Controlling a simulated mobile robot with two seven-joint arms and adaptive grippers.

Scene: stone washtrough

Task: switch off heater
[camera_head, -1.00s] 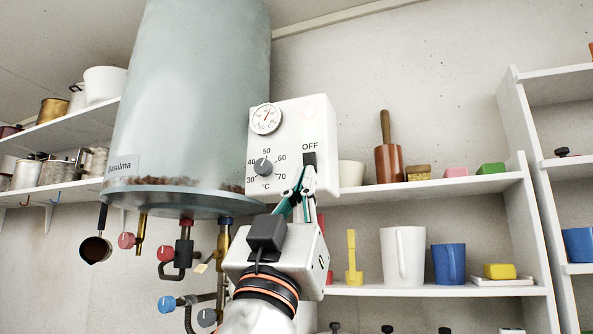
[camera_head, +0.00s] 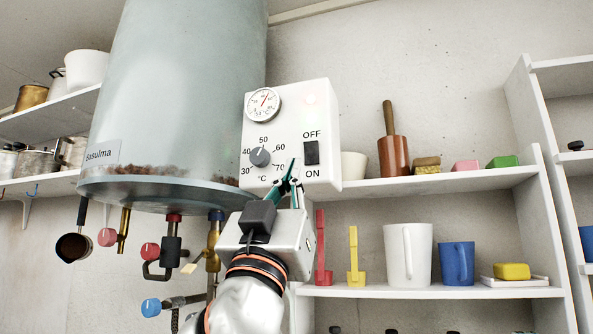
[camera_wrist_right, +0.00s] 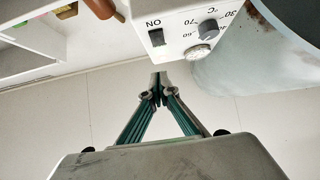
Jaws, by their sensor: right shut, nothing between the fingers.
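The heater is a tall pale grey cylinder (camera_head: 180,95) on the wall with a white control box (camera_head: 288,112) at its right. On the box, a black rocker switch (camera_head: 311,153) sits between OFF above and ON below; its tilt is hard to read. A faint pinkish spot (camera_head: 310,99) shows above OFF. A grey knob (camera_head: 261,157) and round gauge (camera_head: 263,104) are at the left. My right gripper (camera_head: 293,168) is shut and empty, its tips left of and below the switch. In the right wrist view the switch (camera_wrist_right: 156,38) shows beyond the tips (camera_wrist_right: 157,90), apart from them.
Pipes and valves with red and blue handles (camera_head: 151,307) hang below the heater. Shelves (camera_head: 430,184) at the right hold a pestle, blocks, a white mug (camera_head: 407,255) and a blue mug (camera_head: 457,263). Another shelf at the left holds pots. The wall above the right shelf is bare.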

